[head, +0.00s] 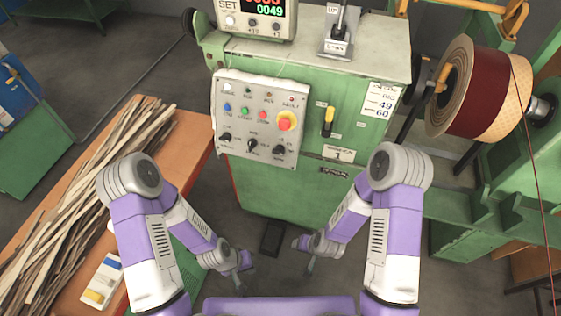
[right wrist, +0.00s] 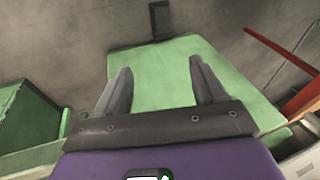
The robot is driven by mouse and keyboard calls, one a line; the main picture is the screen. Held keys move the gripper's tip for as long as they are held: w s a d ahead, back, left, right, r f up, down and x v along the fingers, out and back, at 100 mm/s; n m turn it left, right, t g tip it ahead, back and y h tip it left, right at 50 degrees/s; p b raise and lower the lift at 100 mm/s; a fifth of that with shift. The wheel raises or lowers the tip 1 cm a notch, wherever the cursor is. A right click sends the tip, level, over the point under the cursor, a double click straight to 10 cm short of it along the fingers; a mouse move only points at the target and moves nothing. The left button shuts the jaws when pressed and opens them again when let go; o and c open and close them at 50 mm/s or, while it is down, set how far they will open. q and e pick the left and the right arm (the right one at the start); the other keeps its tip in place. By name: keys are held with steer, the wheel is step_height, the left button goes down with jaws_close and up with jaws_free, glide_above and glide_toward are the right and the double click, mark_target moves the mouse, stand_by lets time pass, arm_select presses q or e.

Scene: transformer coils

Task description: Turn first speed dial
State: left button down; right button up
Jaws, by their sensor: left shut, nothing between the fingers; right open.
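A light grey control panel (head: 259,128) is fixed to the front of the green machine. Three black dials sit along its lower edge: a left dial (head: 225,137), a middle dial (head: 253,145) and a right dial (head: 279,150). Their labels are too small to read, so I cannot tell which is the first speed dial. My left gripper (head: 246,262) is shut and empty, low in front of the machine and well below the panel. My right gripper (head: 308,262) hangs low to its right, apart from the machine; in the right wrist view (right wrist: 162,82) its fingers are open and empty.
A table with wooden strips (head: 95,175) stands left. A large spool (head: 475,90) stands right. Space before the panel is clear.

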steer(key=w+a+r+t+h+b, duration=0.2)
steer(key=w+t, duration=0.2)
steer(key=w, duration=0.5)
steer(key=m+t+h+b, duration=0.1)
steer(key=t+h+b, duration=0.2)
steer(key=t+h, duration=0.5)
glide_toward(279, 151)
steer(key=d+f+t+y, duration=0.1)
steer(key=f+t+y, duration=0.1)
steer(key=b+x, duration=0.1)
steer(key=x, duration=0.6)
steer(key=shift+d+r, duration=0.1)
steer(key=c, duration=1.1)
steer(key=shift+o, duration=0.2)
